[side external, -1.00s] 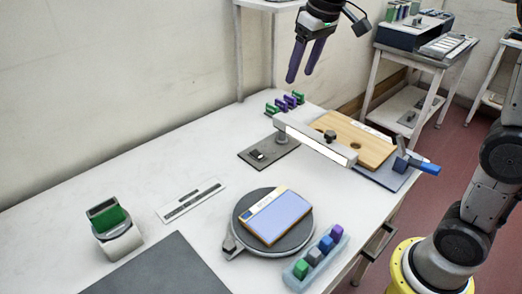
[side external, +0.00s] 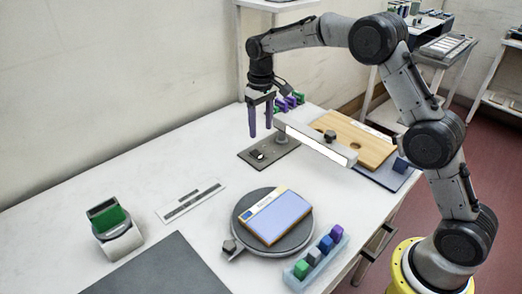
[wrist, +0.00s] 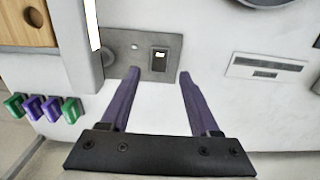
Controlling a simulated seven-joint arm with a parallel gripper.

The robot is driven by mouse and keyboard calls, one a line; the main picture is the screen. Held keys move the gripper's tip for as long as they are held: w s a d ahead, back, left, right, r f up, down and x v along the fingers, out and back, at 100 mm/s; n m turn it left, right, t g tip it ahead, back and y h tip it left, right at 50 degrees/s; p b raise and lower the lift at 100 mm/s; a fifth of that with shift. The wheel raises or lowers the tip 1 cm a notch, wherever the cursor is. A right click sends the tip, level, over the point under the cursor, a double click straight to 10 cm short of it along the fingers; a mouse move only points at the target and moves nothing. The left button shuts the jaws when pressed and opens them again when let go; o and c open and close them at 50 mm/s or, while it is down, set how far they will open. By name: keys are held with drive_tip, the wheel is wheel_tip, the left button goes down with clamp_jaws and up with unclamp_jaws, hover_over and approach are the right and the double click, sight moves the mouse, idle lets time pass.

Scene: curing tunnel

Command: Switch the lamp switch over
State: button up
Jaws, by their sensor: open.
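The lamp (side external: 318,146) is a grey bar on a short post with a bright white strip along its side. Its dark grey base plate (side external: 283,149) carries a small black switch (side external: 257,155). In the wrist view the switch (wrist: 159,60) is a black rocker with a pale patch at its upper part, set in the grey plate (wrist: 128,47). My gripper (side external: 260,132) points down above the plate near the switch, with its purple fingers apart and nothing between them. In the wrist view the fingertips (wrist: 159,73) lie on either side of the switch's line. Contact is not visible.
Green and purple clips (wrist: 42,108) stand beside the lamp. A wooden board (side external: 365,140) lies behind the lamp bar.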

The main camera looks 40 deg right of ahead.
sight(261, 157)
wheel_tip(261, 157, down, 9)
drive_tip(key=shift+f, duration=0.15)
idle(0.4)
clamp_jaws()
